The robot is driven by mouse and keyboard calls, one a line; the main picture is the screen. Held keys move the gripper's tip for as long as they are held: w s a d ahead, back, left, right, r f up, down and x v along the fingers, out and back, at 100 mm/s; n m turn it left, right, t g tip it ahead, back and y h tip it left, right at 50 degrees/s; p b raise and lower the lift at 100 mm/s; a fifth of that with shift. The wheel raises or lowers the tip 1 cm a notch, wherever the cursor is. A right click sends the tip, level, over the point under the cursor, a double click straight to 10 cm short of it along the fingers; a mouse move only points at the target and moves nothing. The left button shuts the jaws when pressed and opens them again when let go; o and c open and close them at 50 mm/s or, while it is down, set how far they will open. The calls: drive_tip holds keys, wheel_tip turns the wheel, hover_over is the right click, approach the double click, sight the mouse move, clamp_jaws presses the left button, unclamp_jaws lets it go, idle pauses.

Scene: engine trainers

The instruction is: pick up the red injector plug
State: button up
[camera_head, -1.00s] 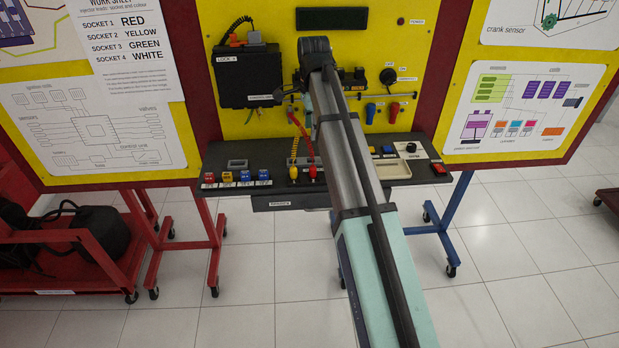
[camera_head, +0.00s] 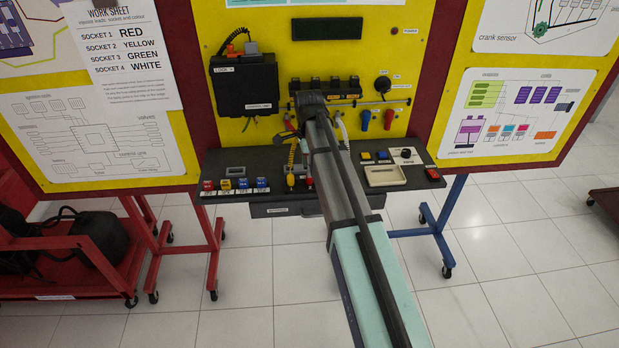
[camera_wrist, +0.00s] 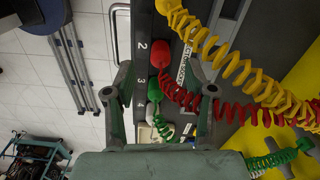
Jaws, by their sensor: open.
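In the wrist view, a red plug (camera_wrist: 160,53) on a coiled red lead sits by the number 2 on a dark shelf. My gripper (camera_wrist: 158,68) is open, with one finger to each side of the red plug in the picture; I see no contact. A green plug (camera_wrist: 153,92) on a green lead sits just below it, also between the fingers in the picture. In the head view, my arm's end hides the fingertips and part of the plug row.
The dark shelf (camera_head: 225,170) carries coloured blocks (camera_head: 235,184) at left and a pale tray (camera_head: 385,176) at right. The yellow panel behind holds a black control box (camera_head: 245,82) and hanging blue and red connectors (camera_head: 388,119). Coiled leads run close to my right finger.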

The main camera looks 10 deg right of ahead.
sight(309, 183)
drive_tip(key=shift+d+f+p, duration=0.15)
drive_tip(key=shift+f+p, duration=1.1)
drive_tip(key=shift+f, duration=1.35)
drive_tip(key=c, duration=1)
